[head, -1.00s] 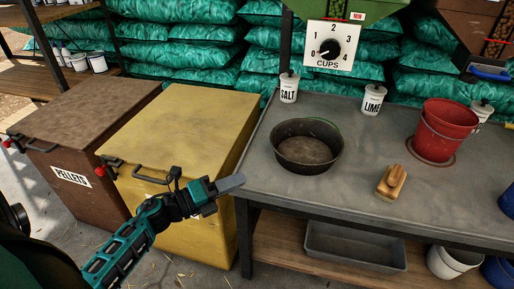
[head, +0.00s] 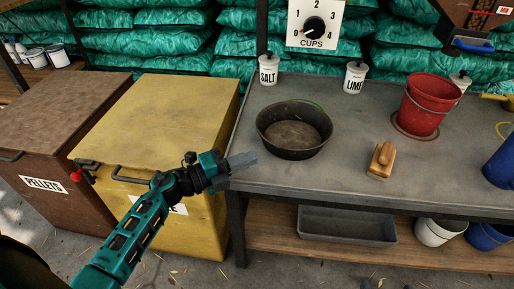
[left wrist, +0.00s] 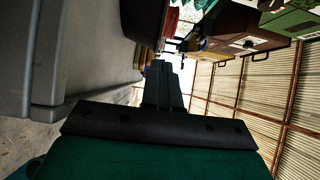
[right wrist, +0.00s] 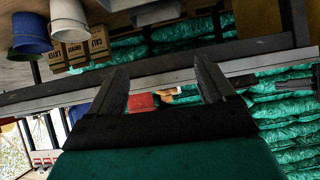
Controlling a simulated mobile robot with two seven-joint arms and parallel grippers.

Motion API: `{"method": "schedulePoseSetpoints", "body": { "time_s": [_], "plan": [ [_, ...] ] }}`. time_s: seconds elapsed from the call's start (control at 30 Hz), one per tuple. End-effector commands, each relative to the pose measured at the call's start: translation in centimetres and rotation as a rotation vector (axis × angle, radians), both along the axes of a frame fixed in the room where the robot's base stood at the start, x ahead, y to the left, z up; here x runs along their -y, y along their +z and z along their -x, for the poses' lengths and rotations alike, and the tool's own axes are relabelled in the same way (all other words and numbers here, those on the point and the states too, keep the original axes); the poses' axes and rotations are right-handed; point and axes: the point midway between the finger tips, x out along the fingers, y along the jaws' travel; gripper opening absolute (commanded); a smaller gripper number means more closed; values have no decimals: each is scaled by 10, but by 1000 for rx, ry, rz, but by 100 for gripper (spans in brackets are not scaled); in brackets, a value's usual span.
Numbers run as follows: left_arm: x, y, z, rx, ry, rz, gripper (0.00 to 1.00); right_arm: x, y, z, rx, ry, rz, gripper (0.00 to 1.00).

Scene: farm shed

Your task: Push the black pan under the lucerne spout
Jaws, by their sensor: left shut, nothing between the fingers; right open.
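The black pan (head: 294,130) stands upright on the grey bench near its left end, below the cups dial (head: 316,22). My left gripper (head: 243,160) is shut and empty at the bench's left front corner, left of the pan and apart from it. Its closed fingers (left wrist: 163,78) show in the left wrist view, with a dark round shape above them that looks like the pan. A brown hopper with a blue-handled outlet (head: 474,44) hangs at upper right. No lucerne label is readable. My right gripper (right wrist: 160,85) is open and empty, seen only in its own wrist view.
On the bench (head: 340,172) stand a salt jar (head: 268,70), a lime jar (head: 354,77), a wooden brush (head: 381,160), a red bucket (head: 425,108) and a blue jug (head: 500,162). A yellow bin (head: 165,110) adjoins the left. Bench between pan and brush is clear.

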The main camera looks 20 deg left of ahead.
Motion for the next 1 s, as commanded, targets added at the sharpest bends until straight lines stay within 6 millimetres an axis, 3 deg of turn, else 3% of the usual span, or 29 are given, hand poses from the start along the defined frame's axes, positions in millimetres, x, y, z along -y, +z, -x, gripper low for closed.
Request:
{"method": "schedulePoseSetpoints", "body": {
  "time_s": [0.07,0.3,0.87,1.0],
  "plan": [
    [11,0,-15,4,0,2,0,-1,-2,0,1,2,-1,82],
    [7,-2,-45,1,1,0,0,-5,-9,0,-7,6,-8,82],
    [5,0,-54,1,0,-1,0,-9,-4,-3,1,5,-22,82],
    [4,0,-66,1,-1,-2,0,-9,-6,-3,0,7,-19,82]
  ]
}}
